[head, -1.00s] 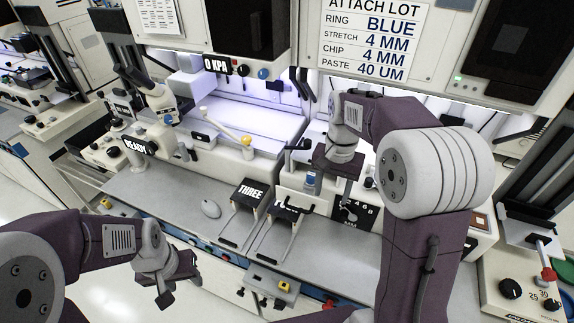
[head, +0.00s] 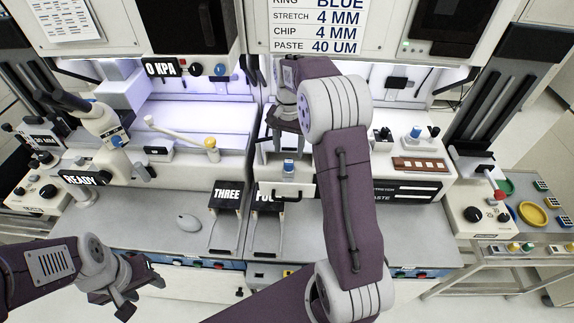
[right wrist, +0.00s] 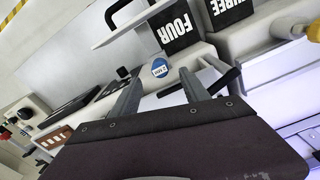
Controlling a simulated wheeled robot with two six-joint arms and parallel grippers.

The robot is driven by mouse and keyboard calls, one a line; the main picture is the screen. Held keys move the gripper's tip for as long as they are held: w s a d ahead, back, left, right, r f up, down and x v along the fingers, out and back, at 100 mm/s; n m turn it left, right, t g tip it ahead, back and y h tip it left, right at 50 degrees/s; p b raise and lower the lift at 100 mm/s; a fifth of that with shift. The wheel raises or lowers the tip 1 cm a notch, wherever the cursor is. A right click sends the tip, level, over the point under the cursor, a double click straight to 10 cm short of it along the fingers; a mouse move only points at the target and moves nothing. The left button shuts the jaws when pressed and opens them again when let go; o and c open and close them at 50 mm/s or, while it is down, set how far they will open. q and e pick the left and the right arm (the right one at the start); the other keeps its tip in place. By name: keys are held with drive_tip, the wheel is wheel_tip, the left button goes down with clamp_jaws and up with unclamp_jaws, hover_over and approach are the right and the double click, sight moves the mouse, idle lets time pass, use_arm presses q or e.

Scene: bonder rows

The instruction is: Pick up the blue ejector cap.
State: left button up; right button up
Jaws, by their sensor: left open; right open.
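A blue cap (head: 289,166) stands on the white machine just behind the FOUR block. In the right wrist view it is a small blue round cap (right wrist: 160,68) with a white label, whose print is too small to read. My right gripper (head: 286,128) is above and behind it in the head view. In the right wrist view the right gripper (right wrist: 158,88) has its two fingers apart, pointing toward the cap, with nothing visible between them. Another blue-topped piece (head: 416,132) sits further right on the machine. My left gripper (head: 126,298) is open and empty, low at the left.
The black FOUR block (head: 268,196) and THREE block (head: 226,194) with wire handles stand in front of the cap. A mouse (head: 188,221) lies on the grey bench. A yellow-tipped lever (head: 211,143) is left. A cart with a yellow ring (head: 532,214) stands at right.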

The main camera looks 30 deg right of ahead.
sight(288, 161)
drive_tip(key=shift+w+f, duration=0.1)
drive_tip(key=f, duration=0.1)
drive_tip(key=f+p, duration=0.1)
drive_tip(key=f, duration=0.2)
drive_tip(key=shift+s+f, duration=0.25)
drive_tip(key=shift+f, duration=0.1)
drive_tip(key=shift+w+f, duration=0.2)
drive_tip(key=shift+s, duration=0.1)
clamp_jaws()
drive_tip(key=shift+r, duration=0.15)
drive_tip(key=shift+r, duration=0.35)
wheel_tip(288, 161, up, 3)
drive_tip(key=shift+f+b, duration=0.1)
drive_tip(key=shift+b, duration=0.35)
drive_tip(key=s+d+r+b, duration=0.1)
drive_tip(key=s+d+r, duration=0.4)
drive_tip(key=d, duration=0.5)
wheel_tip(288, 161, up, 2)
drive_tip(key=shift+s+d+r, duration=0.15)
drive_tip(key=shift+d, duration=0.05)
